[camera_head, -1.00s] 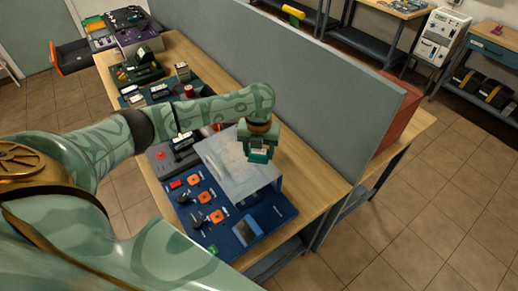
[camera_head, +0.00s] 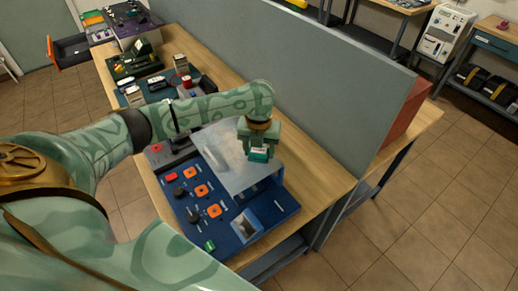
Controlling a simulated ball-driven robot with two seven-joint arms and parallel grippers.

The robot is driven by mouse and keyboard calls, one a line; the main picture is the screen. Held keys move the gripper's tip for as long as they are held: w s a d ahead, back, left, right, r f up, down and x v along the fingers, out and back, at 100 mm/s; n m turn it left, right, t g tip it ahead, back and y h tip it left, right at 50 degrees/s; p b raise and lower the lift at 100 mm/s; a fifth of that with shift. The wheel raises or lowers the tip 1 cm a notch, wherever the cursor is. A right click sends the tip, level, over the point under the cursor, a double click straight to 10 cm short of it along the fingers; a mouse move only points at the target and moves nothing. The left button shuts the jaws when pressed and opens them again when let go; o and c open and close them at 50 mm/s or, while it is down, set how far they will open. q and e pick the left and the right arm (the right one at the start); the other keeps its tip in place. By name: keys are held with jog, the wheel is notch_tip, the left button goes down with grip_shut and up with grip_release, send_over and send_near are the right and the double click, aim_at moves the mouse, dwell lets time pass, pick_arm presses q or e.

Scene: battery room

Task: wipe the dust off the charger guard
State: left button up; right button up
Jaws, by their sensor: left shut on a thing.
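The charger guard (camera_head: 222,160) is a clear, hazy plate standing over the blue charger panel (camera_head: 222,240) on the bench. Pale greyish patches show on it. My left gripper (camera_head: 259,153) is above the guard's right part, pointing down, and is shut on a small green block with a white label (camera_head: 259,155). The block is at or just above the guard's surface; I cannot tell whether it touches. My left forearm crosses behind the guard. My right gripper is not in view.
The panel carries orange knobs, black knobs and a green button (camera_head: 209,246). A grey partition (camera_head: 300,80) runs along the bench's back, close to my gripper. Other devices (camera_head: 135,62) stand farther along the bench. A red box (camera_head: 402,115) stands behind the partition.

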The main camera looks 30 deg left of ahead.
pick_arm(q)
jog(key=shift+f+b, duration=0.45)
jog(key=shift+f, duration=0.55)
